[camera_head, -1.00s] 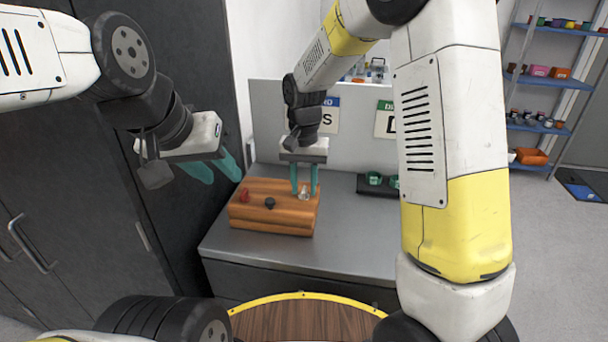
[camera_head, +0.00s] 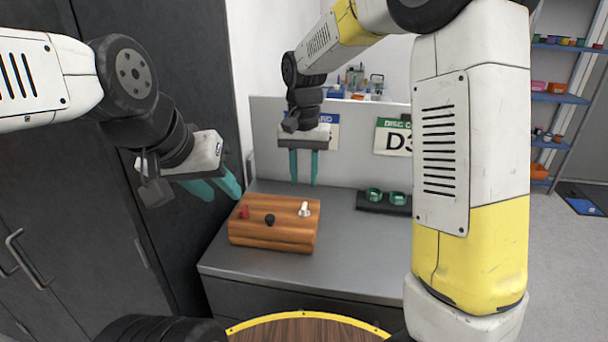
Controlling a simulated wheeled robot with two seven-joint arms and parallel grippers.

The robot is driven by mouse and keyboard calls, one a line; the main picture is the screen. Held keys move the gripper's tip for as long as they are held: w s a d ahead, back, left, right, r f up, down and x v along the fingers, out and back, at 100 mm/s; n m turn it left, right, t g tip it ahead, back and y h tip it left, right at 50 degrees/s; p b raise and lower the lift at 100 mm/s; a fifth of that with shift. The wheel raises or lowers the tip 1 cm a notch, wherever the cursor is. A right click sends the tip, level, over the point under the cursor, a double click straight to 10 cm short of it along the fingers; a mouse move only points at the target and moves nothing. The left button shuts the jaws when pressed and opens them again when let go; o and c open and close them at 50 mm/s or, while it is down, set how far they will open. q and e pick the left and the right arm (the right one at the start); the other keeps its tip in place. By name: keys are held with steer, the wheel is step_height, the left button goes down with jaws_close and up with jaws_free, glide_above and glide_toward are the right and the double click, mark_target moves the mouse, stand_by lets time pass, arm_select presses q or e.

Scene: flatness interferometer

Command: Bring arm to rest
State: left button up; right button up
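My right gripper (camera_head: 303,170) hangs above the back of the wooden block, fingers pointing down and apart, with nothing between them. The wooden block (camera_head: 272,238) lies on the grey bench top. It carries a red piece (camera_head: 244,212), a black knob (camera_head: 270,220) and a white piece (camera_head: 305,209). The white piece stands on the block, below and apart from my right fingertips. My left gripper (camera_head: 222,190) is at the left, in front of the dark cabinet, its teal fingers apart and empty.
The grey bench (camera_head: 340,240) is clear in front of and right of the block. A black holder (camera_head: 384,201) with green round parts stands at the back right. Signs hang on the back panel (camera_head: 350,160). A dark cabinet (camera_head: 90,240) fills the left. Blue shelves (camera_head: 560,97) stand far right.

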steer(key=s+d+r+n+t+y, duration=0.1)
steer(key=s+d+r+t, duration=0.2)
steer(key=s+d, duration=0.4)
steer(key=s+d+r+n+t+y, duration=0.1)
steer(key=s+d+r+t, duration=0.2)
steer(key=s, duration=0.9)
steer(key=d+r, duration=0.2)
steer(key=d, duration=0.2)
steer(key=shift+s+r, duration=0.2)
steer(key=shift+r, duration=0.2)
